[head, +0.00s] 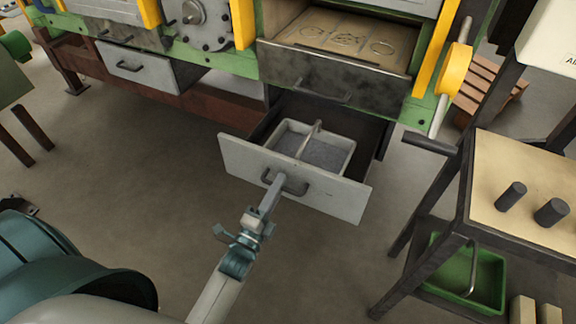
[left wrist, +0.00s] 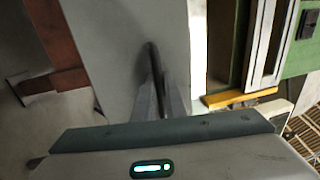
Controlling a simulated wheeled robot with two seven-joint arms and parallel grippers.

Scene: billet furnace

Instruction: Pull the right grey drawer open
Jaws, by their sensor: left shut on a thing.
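The right grey drawer (head: 330,195) stands pulled out from under the green furnace frame in the head view. Its dark handle (head: 297,187) is on the front panel. Inside the drawer is a grey divided tray (head: 333,158) with a raised handle. My left gripper (head: 275,186) is at the drawer's front and shut on this handle. In the left wrist view the fingers (left wrist: 160,100) close around the dark handle (left wrist: 152,62) against the pale panel (left wrist: 110,50). My right gripper is not in view.
A second grey drawer (head: 138,70) sits further left. A dark drawer front (head: 335,80) is above the open one. At the right stands a table (head: 520,165) with dark cylinders and a green bin (head: 465,270) below. The floor (head: 150,170) left of the drawer is clear.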

